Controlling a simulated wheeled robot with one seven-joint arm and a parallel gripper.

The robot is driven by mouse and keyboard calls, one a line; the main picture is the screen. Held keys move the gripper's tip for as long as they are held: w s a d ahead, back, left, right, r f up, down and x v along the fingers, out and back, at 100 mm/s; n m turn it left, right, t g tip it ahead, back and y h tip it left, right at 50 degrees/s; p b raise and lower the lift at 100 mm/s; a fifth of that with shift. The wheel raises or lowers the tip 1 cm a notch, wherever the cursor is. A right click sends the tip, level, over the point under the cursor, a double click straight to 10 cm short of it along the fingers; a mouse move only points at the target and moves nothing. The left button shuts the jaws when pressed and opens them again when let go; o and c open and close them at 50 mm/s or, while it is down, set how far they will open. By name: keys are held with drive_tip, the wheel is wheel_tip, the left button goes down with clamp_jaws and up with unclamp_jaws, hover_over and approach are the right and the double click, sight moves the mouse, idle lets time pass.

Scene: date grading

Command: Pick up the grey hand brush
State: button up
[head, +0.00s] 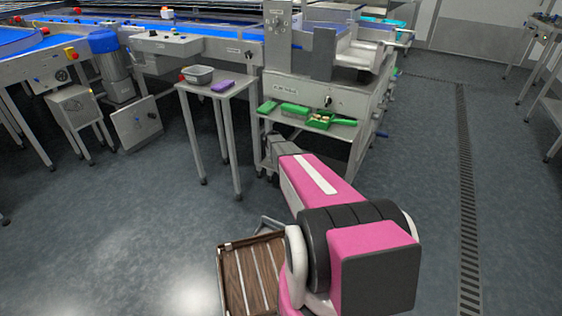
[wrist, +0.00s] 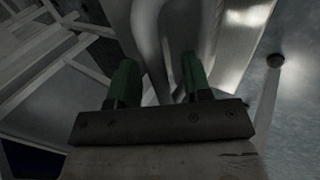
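I cannot make out a grey hand brush in either view. My gripper shows in the wrist view (wrist: 158,75) with its two green fingers apart and nothing clearly held between them. A pale, smooth, curved surface lies beyond the fingers; I cannot tell what it is. In the head view my pink and grey arm reaches forward to the steel machine with the low shelf (head: 345,131), and the fingers cannot be made out there.
A small steel table (head: 238,81) bears a grey tub (head: 199,76) and a purple block (head: 222,86). The low shelf holds green items, including an open green container (head: 319,120). A wooden slatted thing (head: 248,277) stands near my arm.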

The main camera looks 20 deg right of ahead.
clamp_jaws()
